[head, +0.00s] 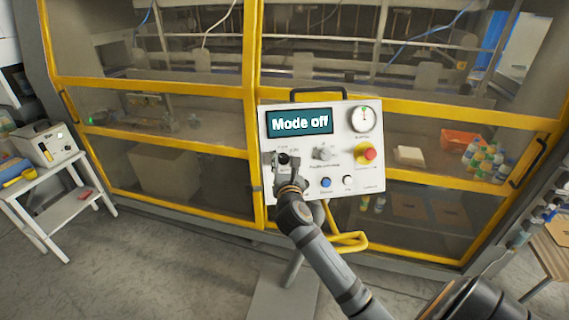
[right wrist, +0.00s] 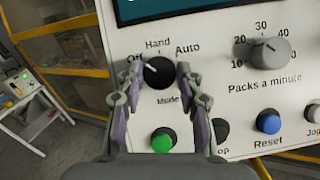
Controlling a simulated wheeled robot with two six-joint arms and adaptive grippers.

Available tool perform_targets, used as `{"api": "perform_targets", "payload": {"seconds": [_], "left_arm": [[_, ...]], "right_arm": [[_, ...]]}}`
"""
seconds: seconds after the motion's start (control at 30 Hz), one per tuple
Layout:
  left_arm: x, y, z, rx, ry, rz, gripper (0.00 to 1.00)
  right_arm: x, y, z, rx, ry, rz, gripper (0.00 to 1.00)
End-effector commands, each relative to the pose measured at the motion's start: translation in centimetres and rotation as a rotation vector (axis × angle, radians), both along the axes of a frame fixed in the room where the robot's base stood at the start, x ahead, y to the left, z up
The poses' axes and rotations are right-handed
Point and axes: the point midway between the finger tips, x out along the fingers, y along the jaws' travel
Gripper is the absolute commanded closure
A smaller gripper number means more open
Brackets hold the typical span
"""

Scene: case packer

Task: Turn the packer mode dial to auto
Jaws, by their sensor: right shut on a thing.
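The black mode dial (right wrist: 160,74) sits on the white control panel (head: 340,118), with Off, Hand and Auto printed around it from left to right. Its white pointer line slants up and left, toward Off. The panel's screen (head: 299,122) reads "Mode off". My right gripper (right wrist: 160,84) has one finger on each side of the dial and is shut on it; in the head view the gripper (head: 287,168) covers part of the dial. My left gripper is not in view.
A speed knob (right wrist: 268,52) is right of the dial. A green button (right wrist: 162,140) and a blue reset button (right wrist: 268,122) lie below. A red emergency stop (head: 368,154) and a gauge (head: 363,119) are on the panel's right. Yellow-framed machine doors (head: 252,70) stand behind.

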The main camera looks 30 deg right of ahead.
Motion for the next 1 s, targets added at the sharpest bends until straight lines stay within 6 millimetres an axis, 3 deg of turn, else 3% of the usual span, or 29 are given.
{"api": "perform_targets", "payload": {"seconds": [1.0], "left_arm": [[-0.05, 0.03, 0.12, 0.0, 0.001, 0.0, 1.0]], "right_arm": [[0.55, 0.64, 0.45, 0.727, -0.339, -0.463, 0.96]]}}
